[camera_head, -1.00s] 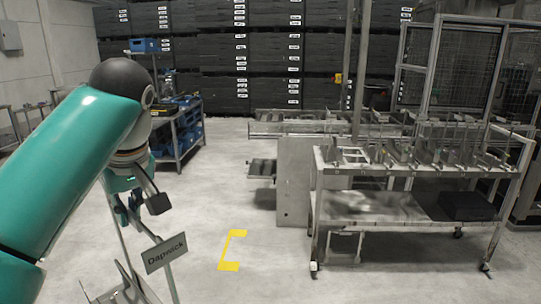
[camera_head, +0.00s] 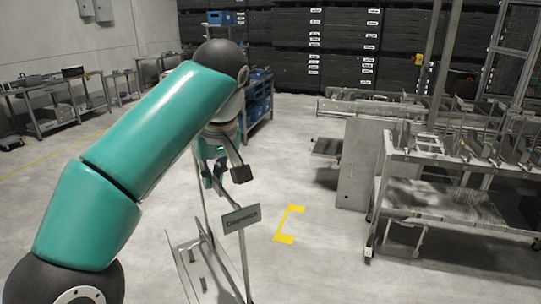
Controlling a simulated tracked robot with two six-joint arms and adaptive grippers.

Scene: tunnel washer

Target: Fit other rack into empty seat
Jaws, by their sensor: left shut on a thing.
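My left gripper (camera_head: 213,180) hangs below my teal arm, left of the middle, and is shut on the metal rack (camera_head: 188,268). The rack has thin upright rods, a grey plate with small pegs, and a dark label plate (camera_head: 241,218) with lettering. Its lower end is cut off by the bottom edge. The fingertips are small and partly hidden by the wrist. An empty seat cannot be made out clearly. My right gripper is not in view.
A wheeled metal cart (camera_head: 438,160) with fixtures on top stands at the right, beside a grey cabinet (camera_head: 357,165). Yellow floor tape (camera_head: 288,224) marks open floor ahead. A shelf with blue bins (camera_head: 259,105) stands behind my arm. Workbenches (camera_head: 60,100) line the left wall.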

